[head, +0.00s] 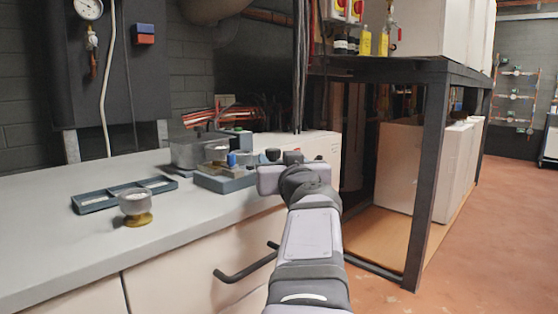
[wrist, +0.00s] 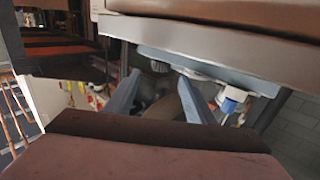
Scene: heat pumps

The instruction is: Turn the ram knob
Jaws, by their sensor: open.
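A small bench device with a blue-grey base (head: 222,181) stands on the counter near its right end, with a blue cap (head: 232,159) on top. In the wrist view the device's base (wrist: 208,72) hangs tilted across the top, with the blue cap (wrist: 231,103) at right. A small dark round part (wrist: 158,66), which looks like the ram knob, shows between and beyond my gripper's fingertips. My gripper (wrist: 159,77) is open, its two blue-grey fingers spread, with nothing visibly held. In the head view my gripper's body (head: 290,177) is right of the device and its fingers are mostly hidden.
The white counter (head: 60,240) also carries a blue-grey tray (head: 90,203), a small bowl on a yellowish base (head: 135,207) and a metal box (head: 195,152) behind the device. A dark-framed rack (head: 428,180) stands to the right. A black handle (head: 240,270) juts from the counter front.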

